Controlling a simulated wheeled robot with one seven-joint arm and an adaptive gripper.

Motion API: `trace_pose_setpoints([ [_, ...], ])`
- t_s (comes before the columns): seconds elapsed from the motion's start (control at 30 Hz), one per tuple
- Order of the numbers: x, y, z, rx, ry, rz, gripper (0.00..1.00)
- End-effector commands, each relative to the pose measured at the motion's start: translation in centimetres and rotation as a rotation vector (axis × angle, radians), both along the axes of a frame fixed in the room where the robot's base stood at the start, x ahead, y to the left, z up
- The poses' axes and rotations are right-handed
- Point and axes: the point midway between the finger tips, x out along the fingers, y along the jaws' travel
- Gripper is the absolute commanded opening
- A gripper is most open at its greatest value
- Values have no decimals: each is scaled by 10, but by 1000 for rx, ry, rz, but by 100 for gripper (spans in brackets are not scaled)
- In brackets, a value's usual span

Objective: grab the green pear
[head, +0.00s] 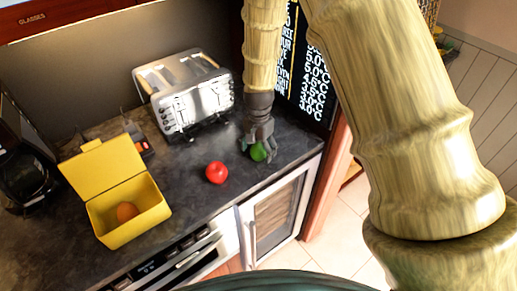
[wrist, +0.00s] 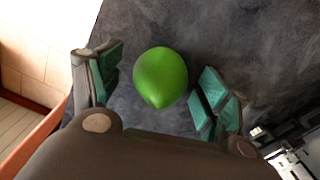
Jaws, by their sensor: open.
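The green pear (head: 258,152) lies on the dark countertop near its right end, partly hidden by my gripper in the head view. In the wrist view the green pear (wrist: 160,77) sits between the two teal-padded fingers, with its narrow end toward the palm. My gripper (wrist: 158,88) is open, with a gap showing between the pear and each finger pad. In the head view my gripper (head: 258,140) points down over the pear from above.
A red apple (head: 216,173) lies left of the pear. A yellow lidded box (head: 131,222) holding a brownish-orange item (head: 126,212) stands farther left. A silver toaster (head: 190,95) stands behind. The counter's front edge and a glass-doored cabinet (head: 277,217) are close by.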

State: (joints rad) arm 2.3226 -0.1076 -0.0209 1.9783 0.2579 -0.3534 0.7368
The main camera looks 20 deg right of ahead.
Motion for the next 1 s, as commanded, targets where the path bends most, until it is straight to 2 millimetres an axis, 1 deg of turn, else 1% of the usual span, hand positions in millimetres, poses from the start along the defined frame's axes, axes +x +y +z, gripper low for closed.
trace_pose_setpoints([
  [0.2, 0, 0, -11, 0, 0, 0, 77],
  [0.47, 0, 0, -12, 0, 0, -1, 77],
  [0.5, 0, 0, -12, 0, 0, -1, 69],
  [0.67, 0, 0, -12, 0, 0, -1, 40],
  [0.7, 0, 0, -12, 0, 0, -1, 33],
  [0.77, 0, 0, -12, 0, 0, -1, 23],
  [1.0, 0, 0, -11, 0, 0, -1, 23],
])
